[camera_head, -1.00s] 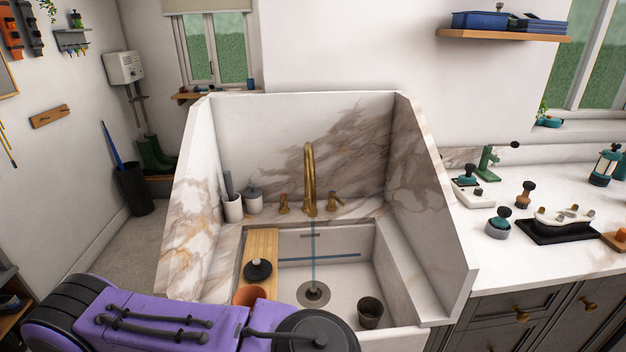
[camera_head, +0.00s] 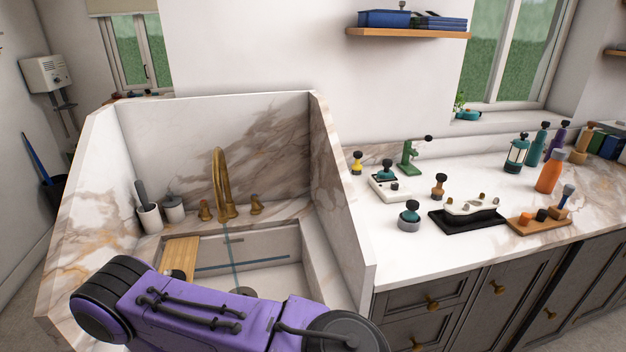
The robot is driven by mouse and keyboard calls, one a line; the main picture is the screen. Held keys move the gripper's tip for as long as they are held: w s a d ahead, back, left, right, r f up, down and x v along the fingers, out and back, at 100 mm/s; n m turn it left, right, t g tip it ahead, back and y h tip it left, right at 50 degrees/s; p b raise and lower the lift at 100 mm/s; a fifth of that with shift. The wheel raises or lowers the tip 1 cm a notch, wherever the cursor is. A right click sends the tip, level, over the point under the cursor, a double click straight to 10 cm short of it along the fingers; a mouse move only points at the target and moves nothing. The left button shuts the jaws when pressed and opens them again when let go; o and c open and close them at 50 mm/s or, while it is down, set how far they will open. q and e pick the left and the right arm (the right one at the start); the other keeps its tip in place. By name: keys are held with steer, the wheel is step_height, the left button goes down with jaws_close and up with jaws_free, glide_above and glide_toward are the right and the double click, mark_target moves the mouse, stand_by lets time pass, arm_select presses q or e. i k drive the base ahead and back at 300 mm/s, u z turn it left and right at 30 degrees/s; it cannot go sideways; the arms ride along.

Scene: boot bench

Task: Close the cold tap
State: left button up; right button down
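The brass tap (camera_head: 222,185) stands at the back of the marble-walled sink (camera_head: 265,243). A thin bluish stream of water runs from its spout down into the basin. A brass handle (camera_head: 205,211) stands left of the spout and another brass handle (camera_head: 256,204) stands right of it. No marking shows which one is cold. A purple arm of mine crosses the bottom of the view and hides the front of the basin. Neither of my grippers is in view.
Marble side walls (camera_head: 340,195) enclose the sink. A wooden board (camera_head: 180,257) lies across its left side. A white cup (camera_head: 149,218) and a lidded grey jar (camera_head: 173,208) stand left of the tap. The right counter (camera_head: 400,258) holds several tools and bottles.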

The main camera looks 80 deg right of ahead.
mark_target(253, 197)
steer(key=z, duration=1.25)
steer(key=i, duration=0.25)
